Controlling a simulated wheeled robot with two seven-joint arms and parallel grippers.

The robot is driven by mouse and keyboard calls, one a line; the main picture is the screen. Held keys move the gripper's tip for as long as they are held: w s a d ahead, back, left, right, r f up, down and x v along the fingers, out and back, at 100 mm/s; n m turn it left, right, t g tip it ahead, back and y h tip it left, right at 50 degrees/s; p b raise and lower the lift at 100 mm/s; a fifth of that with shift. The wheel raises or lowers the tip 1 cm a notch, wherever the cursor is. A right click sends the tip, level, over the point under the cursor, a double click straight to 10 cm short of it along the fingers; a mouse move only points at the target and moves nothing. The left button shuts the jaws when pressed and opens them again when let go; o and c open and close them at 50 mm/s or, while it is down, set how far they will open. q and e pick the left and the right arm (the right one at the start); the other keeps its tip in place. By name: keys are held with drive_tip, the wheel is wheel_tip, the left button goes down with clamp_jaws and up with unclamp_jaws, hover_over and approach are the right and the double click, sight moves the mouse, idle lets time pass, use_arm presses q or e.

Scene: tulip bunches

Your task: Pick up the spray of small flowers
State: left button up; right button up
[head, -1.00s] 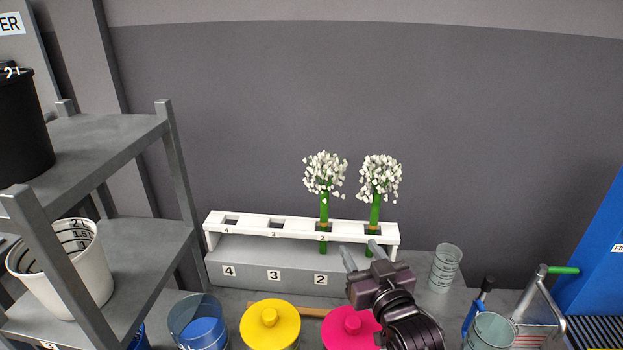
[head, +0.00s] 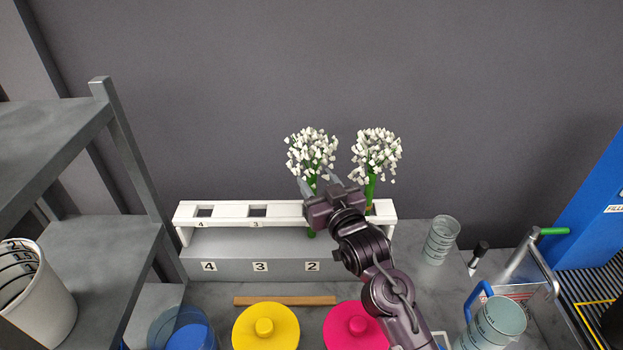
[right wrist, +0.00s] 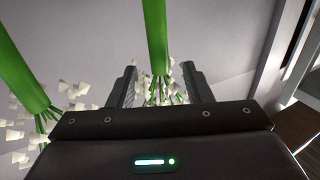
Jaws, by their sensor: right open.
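Two sprays of small white flowers on green stems stand upright in the white rack (head: 285,209). The left spray (head: 311,152) is at the slot labelled 2, and the right spray (head: 376,152) is in the slot to its right. My right gripper (head: 318,184) is open at the left spray's stem, just below its blossoms. In the right wrist view, a green stem (right wrist: 155,35) shows between the open fingers (right wrist: 163,88); I cannot tell whether they touch it. The other stem (right wrist: 22,75) is outside the fingers. My left gripper is not in view.
A yellow lidded pot (head: 265,326) and a pink lidded pot (head: 356,328) stand in front of the rack. A clear cup (head: 441,241) is at its right. A grey shelf (head: 115,130) stands at the left. A wooden strip (head: 285,300) lies before the rack.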

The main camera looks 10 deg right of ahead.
sight(314, 176)
drive_tip(key=w, duration=0.3)
drive_tip(key=shift+w+a+p, duration=0.2)
drive_tip(key=shift+a+p, duration=0.1)
drive_tip(key=shift+s, duration=0.1)
drive_tip(key=shift+c, duration=0.3)
clamp_jaws()
drive_tip(key=shift+r, duration=0.1)
